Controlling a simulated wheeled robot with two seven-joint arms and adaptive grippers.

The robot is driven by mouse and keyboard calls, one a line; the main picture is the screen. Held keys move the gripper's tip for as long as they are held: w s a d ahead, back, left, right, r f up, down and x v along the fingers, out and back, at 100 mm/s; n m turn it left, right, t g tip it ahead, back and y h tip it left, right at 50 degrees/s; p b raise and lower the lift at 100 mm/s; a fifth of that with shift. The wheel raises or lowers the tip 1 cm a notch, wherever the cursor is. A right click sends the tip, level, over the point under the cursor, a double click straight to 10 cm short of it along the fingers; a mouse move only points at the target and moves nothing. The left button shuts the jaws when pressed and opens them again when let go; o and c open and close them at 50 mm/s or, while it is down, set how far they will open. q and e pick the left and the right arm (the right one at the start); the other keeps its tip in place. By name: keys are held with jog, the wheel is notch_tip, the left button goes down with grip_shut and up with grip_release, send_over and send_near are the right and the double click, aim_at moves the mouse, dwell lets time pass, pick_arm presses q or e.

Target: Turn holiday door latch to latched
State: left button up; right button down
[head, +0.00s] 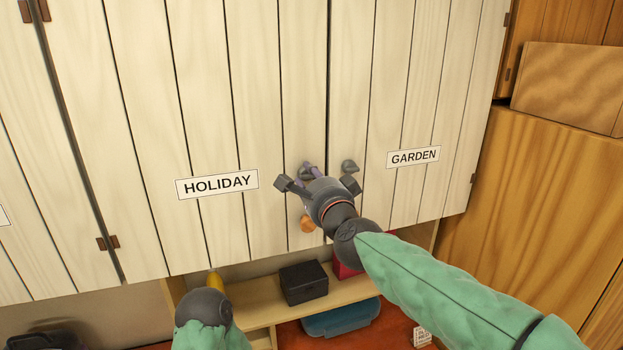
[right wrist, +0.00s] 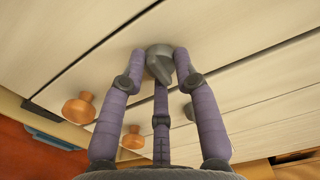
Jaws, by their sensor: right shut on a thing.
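The holiday door (head: 230,110) is pale planked wood, shut, with a HOLIDAY label. Its grey latch (head: 306,172) is near its right edge, partly hidden in the head view by my right gripper (head: 312,180). In the right wrist view the grey latch (right wrist: 159,64) sits between the purple fingers of my right gripper (right wrist: 160,60), which is shut on it. The latch has a tapered grip; I cannot tell whether it is latched. My left arm shows at the bottom of the head view, but its gripper does not.
The garden door (head: 390,90) adjoins on the right, with its own grey latch (head: 350,166). An orange knob (head: 307,223) sits below the holiday latch. Below the doors are a shelf (head: 252,304) and a black box (head: 304,283). Wooden boxes (head: 530,190) stand at the right.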

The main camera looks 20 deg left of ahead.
jog(key=shift+r, duration=0.3)
jog(key=c, duration=0.9)
grip_release()
jog(key=shift+s+a, duration=0.1)
jog(key=shift+c, duration=0.2)
jog(key=shift+s+a+f, duration=0.1)
jog(key=shift+a+f, duration=0.05)
jog(key=shift+f, duration=0.05)
jog(key=shift+d, duration=0.2)
jog(key=v, duration=1.1)
jog(key=shift+s, duration=0.4)
